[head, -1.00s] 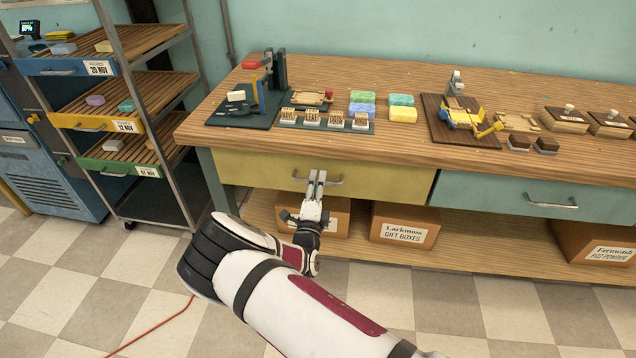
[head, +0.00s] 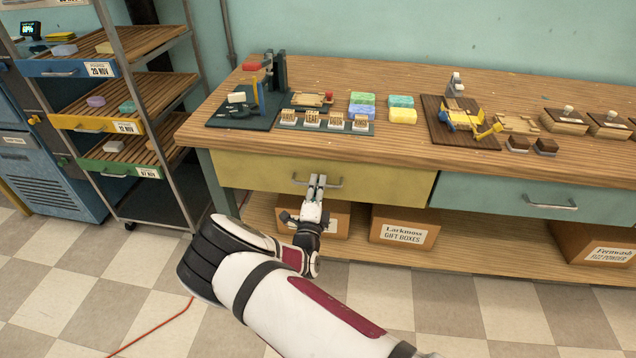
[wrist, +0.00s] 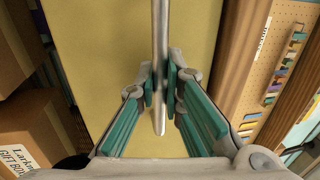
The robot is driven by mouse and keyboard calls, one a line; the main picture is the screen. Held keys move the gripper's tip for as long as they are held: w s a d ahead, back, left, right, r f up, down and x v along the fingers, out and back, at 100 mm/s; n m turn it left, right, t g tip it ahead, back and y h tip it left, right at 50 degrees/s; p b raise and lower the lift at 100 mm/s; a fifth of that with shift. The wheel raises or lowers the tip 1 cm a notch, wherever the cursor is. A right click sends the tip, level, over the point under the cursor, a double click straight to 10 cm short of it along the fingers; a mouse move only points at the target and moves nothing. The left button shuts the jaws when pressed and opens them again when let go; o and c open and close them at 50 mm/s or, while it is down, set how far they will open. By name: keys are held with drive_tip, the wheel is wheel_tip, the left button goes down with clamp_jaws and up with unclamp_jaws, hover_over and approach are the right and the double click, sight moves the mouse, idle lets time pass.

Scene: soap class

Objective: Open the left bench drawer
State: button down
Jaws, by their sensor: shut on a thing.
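The left bench drawer (head: 390,188) has a yellow front under the wooden benchtop and looks closed. Its metal bar handle (head: 335,183) runs across the middle of the front. The yellow drawer front (wrist: 105,50) fills the background there.
The teal right drawer (head: 500,194) is closed. Cardboard boxes (head: 404,225) stand on the lower shelf (head: 360,245). Soap tools and bars lie on the benchtop (head: 300,150). A drying rack (head: 165,140) stands left. The checkered floor before the bench is mostly clear.

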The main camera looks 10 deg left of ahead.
drive_tip(key=s+a+p, duration=0.1)
drive_tip(key=s+p, duration=0.6)
drive_tip(key=s, duration=1.9)
drive_tip(key=shift+s, duration=0.2)
drive_tip(key=c, duration=1.7)
unclamp_jaws()
drive_tip(key=s, duration=0.2)
drive_tip(key=s+f, duration=0.1)
drive_tip(key=s, duration=0.4)
drive_tip(key=shift+s+a+f, duration=0.1)
drive_tip(key=shift+s+f, duration=0.05)
drive_tip(key=shift+f, duration=0.1)
drive_tip(key=shift+r, duration=0.1)
